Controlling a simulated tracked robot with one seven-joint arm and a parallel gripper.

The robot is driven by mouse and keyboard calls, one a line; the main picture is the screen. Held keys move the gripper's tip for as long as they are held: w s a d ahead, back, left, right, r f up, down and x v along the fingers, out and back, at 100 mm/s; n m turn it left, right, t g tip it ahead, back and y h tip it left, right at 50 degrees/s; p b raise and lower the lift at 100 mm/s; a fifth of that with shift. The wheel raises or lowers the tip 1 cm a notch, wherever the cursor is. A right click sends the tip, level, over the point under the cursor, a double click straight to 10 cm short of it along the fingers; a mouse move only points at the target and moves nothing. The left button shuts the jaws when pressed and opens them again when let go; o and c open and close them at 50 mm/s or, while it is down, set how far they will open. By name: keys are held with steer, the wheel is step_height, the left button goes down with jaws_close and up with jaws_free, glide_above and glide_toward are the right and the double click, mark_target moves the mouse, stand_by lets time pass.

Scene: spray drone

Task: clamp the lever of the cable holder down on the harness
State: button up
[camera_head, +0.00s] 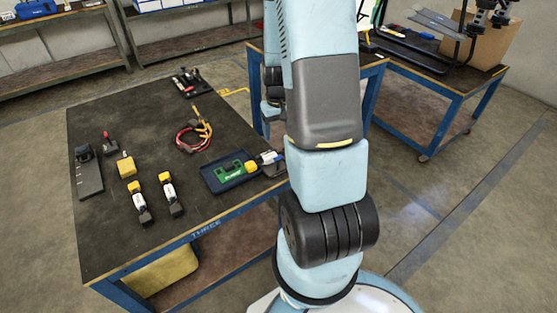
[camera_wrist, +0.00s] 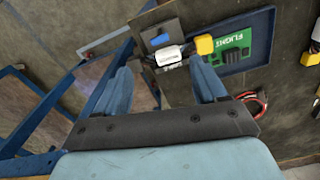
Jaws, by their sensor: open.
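The harness (camera_head: 193,135), a loop of red, black and yellow cable, lies on the dark tabletop. A red and black piece of it (camera_wrist: 250,101) shows by the right finger in the wrist view. The black fixture (camera_head: 190,83) at the table's back edge may be the cable holder; I cannot make out its lever. My gripper (camera_wrist: 163,70) is open, its blue fingers spread. Between and beyond them is a dark plate (camera_wrist: 148,22) with a blue patch and a white labelled cylinder (camera_wrist: 170,56). I see nothing held. The arm hides part of the table's right side.
A blue tray (camera_head: 215,184) with a green board (camera_head: 229,170) is beside the dark plate. Two white-and-black pieces with yellow ends (camera_head: 139,203) (camera_head: 171,195), a yellow block (camera_head: 126,166) and a black plate (camera_head: 88,178) are at left. The table's middle is partly clear.

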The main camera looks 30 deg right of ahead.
mark_target(278, 159)
step_height(278, 159, down, 14)
steer(key=shift+r, duration=0.1)
stand_by(0.7)
steer(key=shift+c, duration=0.2)
steer(key=c, duration=0.9)
steer(key=shift+d, duration=0.15)
steer(key=shift+c, duration=0.4)
